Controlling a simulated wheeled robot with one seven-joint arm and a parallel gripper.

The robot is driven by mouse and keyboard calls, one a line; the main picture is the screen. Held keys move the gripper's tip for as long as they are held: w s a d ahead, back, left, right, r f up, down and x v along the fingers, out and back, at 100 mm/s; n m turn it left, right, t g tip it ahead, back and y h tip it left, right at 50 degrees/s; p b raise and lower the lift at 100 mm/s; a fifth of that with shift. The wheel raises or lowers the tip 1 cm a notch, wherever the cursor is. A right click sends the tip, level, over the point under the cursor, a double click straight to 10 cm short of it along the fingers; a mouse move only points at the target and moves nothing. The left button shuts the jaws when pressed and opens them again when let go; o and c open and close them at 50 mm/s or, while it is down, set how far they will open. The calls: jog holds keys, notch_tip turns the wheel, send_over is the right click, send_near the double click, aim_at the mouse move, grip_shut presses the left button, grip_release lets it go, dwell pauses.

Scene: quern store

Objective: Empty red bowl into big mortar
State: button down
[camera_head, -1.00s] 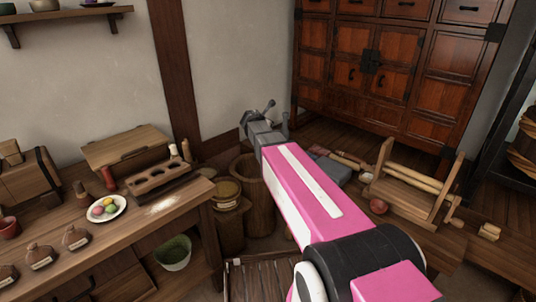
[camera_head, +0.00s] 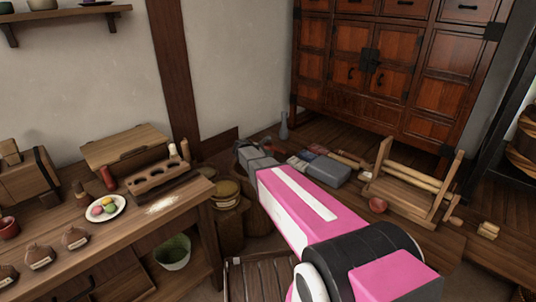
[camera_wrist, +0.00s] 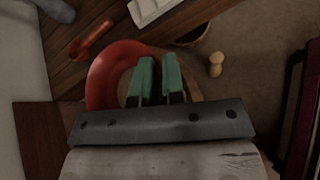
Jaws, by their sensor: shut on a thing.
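My gripper (camera_wrist: 160,82), with green fingers, is shut on the red bowl (camera_wrist: 103,68). The bowl's rim curves out to the left of the fingers in the wrist view. What the bowl holds cannot be made out. In the head view my gripper (camera_head: 250,152) is at the far end of my pink arm, which hides the bowl. A tall wooden mortar-like tub (camera_head: 262,216) stands on the floor by the wall, partly behind my arm. My gripper is above its far side in the picture, but how exactly they line up cannot be told.
A wooden table (camera_head: 95,257) on the left carries a plate (camera_head: 121,211) of coloured balls. A grey vase (camera_head: 284,126) stands at the back. Stools or tubs (camera_head: 228,217) stand left of the mortar.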

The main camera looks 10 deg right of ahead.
jog(key=shift+f, duration=2.55)
jog(key=shift+w+a+r+n+h, duration=0.2)
jog(key=shift+r+n+h, duration=0.1)
jog(key=shift+r, duration=0.3)
jog(key=shift+s+d+f+m+y, duration=0.15)
jog(key=shift+s+f+m+y, duration=0.25)
jog(key=shift+f+m, duration=0.1)
jog(key=shift+w+r, duration=0.1)
jog(key=shift+w, duration=0.1)
jog(key=shift+r+n+h, duration=0.5)
jog(key=shift+r+h, duration=0.1)
jog(key=shift+r, duration=0.05)
jog(key=shift+w+a+r+n+g+h, duration=0.45)
jog(key=shift+r+n+g+h, duration=0.05)
jog(key=shift+r+n+h, duration=0.1)
jog(key=shift+w+a+r+n+h, duration=0.1)
jog(key=shift+a+r+n+h, duration=0.1)
jog(key=shift+r+n+h, duration=0.4)
